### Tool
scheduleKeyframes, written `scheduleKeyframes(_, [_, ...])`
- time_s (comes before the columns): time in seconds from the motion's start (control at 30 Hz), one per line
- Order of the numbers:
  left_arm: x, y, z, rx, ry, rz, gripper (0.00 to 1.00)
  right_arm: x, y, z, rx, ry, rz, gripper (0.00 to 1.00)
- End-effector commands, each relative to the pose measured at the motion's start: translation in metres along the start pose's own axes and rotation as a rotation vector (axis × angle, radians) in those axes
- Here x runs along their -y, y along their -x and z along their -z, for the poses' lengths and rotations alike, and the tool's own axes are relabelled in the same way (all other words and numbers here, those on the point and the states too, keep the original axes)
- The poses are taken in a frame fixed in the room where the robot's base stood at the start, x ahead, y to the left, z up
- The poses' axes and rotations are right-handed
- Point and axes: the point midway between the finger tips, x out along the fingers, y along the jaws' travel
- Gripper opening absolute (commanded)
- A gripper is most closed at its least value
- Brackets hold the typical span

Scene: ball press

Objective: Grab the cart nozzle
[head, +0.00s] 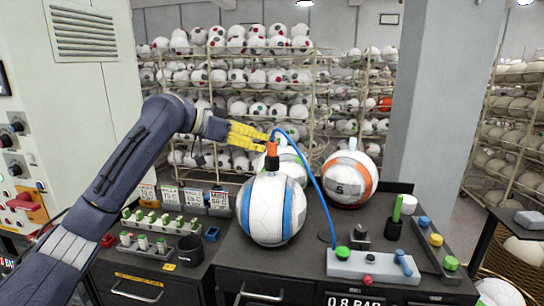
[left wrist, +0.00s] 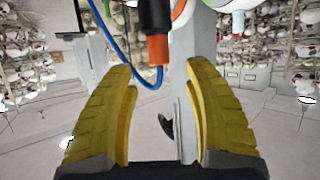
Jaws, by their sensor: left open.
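The cart nozzle (head: 272,160) has an orange body with a dark upper part and stands at the top of the blue-striped white ball (head: 271,210). Its blue hose (head: 316,178) arches down to the grey control box on the cart. My left gripper (head: 264,141), with yellow fingers, is open right at the nozzle's upper end. In the left wrist view the nozzle (left wrist: 157,48) shows at the top, between the two spread fingers (left wrist: 161,68), with visible gaps on both sides. Whether a finger touches it cannot be told. My right gripper is not in view.
An orange-striped ball (head: 350,180) and another white ball (head: 291,163) sit behind. The control box (head: 372,266) with buttons stands front right. Racks of small green-topped parts (head: 152,218) and a dark cup (head: 190,250) stand left. Ball shelves (head: 245,90) line the back.

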Motion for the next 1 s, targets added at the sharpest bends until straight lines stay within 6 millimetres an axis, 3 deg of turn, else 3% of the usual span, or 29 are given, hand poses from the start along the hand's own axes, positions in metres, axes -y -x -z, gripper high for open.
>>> scheduleKeyframes(0.23, [0.000,-0.012,0.000,0.000,0.001,-0.001,0.52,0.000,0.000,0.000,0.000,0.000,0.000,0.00])
scheduleKeyframes(0.6, [-0.001,-0.051,-0.001,-0.001,0.002,-0.001,0.52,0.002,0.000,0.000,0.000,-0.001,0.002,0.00])
scheduleKeyframes(0.97, [0.000,-0.056,-0.001,0.000,0.001,0.001,0.54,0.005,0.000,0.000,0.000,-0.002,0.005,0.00])
scheduleKeyframes(1.0, [0.000,-0.056,-0.001,0.000,0.001,0.000,0.49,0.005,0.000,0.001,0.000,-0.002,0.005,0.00])
